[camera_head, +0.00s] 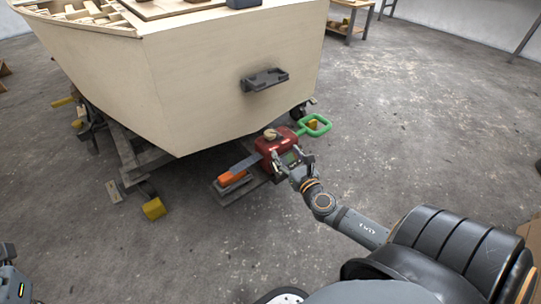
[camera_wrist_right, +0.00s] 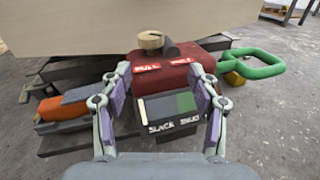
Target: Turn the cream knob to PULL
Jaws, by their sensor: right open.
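The cream knob (camera_head: 271,134) sits on top of a red box (camera_head: 278,146) near the hull's lower edge. In the right wrist view the round cream knob (camera_wrist_right: 151,40) stands beyond two small red labels, beside a dark cylinder. Its setting cannot be read. My right gripper (camera_head: 291,159) is open in front of the red box. In its wrist view, the fingers of my right gripper (camera_wrist_right: 160,76) stand apart on either side of a dark-and-green display panel (camera_wrist_right: 172,106), short of the knob. Part of my left arm shows at the lower left edge; its jaws are unclear.
A green loop handle (camera_wrist_right: 232,58) extends right from the red box. An orange block (camera_head: 232,178) lies to the left on a low dark support. The plywood hull (camera_head: 200,80) overhangs behind, with a dark bracket (camera_head: 264,79). The floor to the right is open.

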